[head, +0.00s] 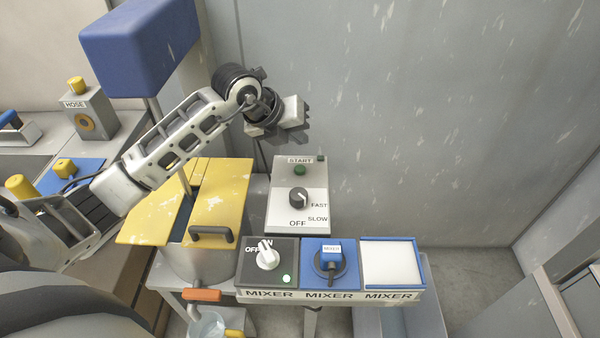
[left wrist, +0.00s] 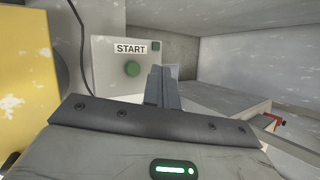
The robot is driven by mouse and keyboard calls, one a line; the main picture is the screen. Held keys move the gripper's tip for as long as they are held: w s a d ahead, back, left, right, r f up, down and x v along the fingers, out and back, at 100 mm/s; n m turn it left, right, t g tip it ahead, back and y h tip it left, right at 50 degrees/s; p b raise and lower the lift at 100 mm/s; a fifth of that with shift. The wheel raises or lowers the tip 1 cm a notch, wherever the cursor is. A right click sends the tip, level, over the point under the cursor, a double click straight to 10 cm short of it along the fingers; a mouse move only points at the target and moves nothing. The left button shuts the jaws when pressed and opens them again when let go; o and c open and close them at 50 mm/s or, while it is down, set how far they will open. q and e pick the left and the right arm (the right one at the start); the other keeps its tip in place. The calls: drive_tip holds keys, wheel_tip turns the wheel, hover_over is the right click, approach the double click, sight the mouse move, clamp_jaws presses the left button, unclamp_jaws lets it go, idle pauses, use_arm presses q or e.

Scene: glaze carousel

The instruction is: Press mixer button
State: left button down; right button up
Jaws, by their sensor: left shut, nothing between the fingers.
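The green round START button (head: 300,170) sits on the upright face of a grey-white control box (head: 283,211), under a START label. The button also shows in the left wrist view (left wrist: 132,69), left of my fingers. A black dial (head: 298,197) marked OFF, SLOW and FAST is on the box's sloped part in the head view. My left gripper (head: 296,136) is shut and empty, above the box and apart from the button in the head view. Its closed fingers (left wrist: 165,87) show in the left wrist view. My right gripper is in neither view.
A yellow-lidded drum (head: 222,212) stands left of the box. In front are MIXER panels: a white rotary switch (head: 267,256) with a lit green lamp, a blue plug unit (head: 330,257) and a white pad (head: 391,264). A blue block (head: 140,45) hangs upper left.

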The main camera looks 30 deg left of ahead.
use_arm(q)
drive_tip(key=b, duration=0.2)
hover_over(298, 169)
wheel_tip(298, 169, down, 4)
drive_tip(key=shift+f, duration=0.1)
drive_tip(key=shift+f+b, duration=0.6)
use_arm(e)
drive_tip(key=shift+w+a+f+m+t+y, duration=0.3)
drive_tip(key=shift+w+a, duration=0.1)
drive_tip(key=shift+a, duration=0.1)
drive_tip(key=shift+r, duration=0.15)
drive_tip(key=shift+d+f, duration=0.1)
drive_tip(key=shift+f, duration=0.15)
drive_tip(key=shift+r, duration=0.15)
use_arm(q)
drive_tip(key=shift+f, duration=0.1)
drive_tip(key=shift+f+b, duration=0.3)
drive_tip(key=shift+f, duration=0.05)
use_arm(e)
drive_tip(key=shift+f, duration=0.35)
